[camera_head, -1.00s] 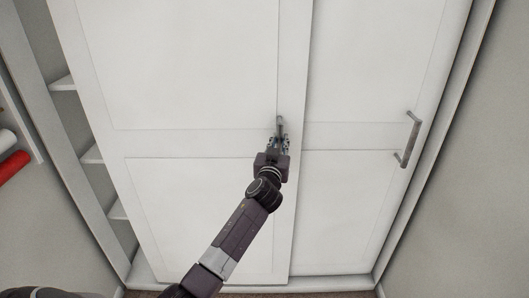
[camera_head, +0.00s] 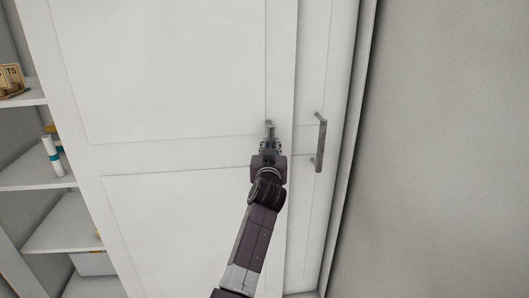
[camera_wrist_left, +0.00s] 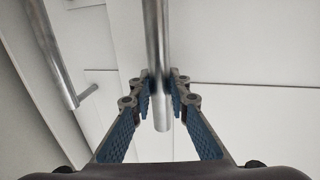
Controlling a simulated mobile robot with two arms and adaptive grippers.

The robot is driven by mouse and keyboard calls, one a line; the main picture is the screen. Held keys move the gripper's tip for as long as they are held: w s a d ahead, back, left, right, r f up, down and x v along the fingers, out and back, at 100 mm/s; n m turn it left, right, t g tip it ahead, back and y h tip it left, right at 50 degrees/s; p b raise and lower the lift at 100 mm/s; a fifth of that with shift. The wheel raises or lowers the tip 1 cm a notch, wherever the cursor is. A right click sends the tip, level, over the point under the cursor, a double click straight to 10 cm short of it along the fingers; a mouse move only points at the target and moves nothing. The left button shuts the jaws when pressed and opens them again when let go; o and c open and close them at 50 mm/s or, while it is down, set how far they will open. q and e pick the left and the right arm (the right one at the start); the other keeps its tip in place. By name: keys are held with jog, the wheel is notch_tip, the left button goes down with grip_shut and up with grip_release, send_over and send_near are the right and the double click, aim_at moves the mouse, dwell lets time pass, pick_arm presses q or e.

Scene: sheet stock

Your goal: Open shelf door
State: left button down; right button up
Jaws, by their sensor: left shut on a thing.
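A white sliding shelf door (camera_head: 160,80) fills the middle of the head view. My left gripper (camera_head: 269,146) is at the door's right edge, shut on its metal bar handle. In the left wrist view the handle (camera_wrist_left: 157,50) runs down between the two blue-padded fingers (camera_wrist_left: 160,95). A second white door (camera_head: 312,215) shows as a narrow strip to the right, with its own grey bar handle (camera_head: 321,143). That second handle also shows at the left of the wrist view (camera_wrist_left: 52,55). My right gripper is not in view.
Open shelves (camera_head: 65,222) show left of the door, holding a white roll (camera_head: 52,156), a wooden item (camera_head: 10,78) and a pale box (camera_head: 92,263). A plain grey wall (camera_head: 450,150) stands at the right.

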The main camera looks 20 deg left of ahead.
pick_arm(q)
jog(key=shift+w+d, duration=0.4)
jog(key=shift+d, duration=0.2)
jog(key=c, duration=1.8)
grip_release()
jog(key=v, duration=0.7)
jog(key=shift+s, duration=0.25)
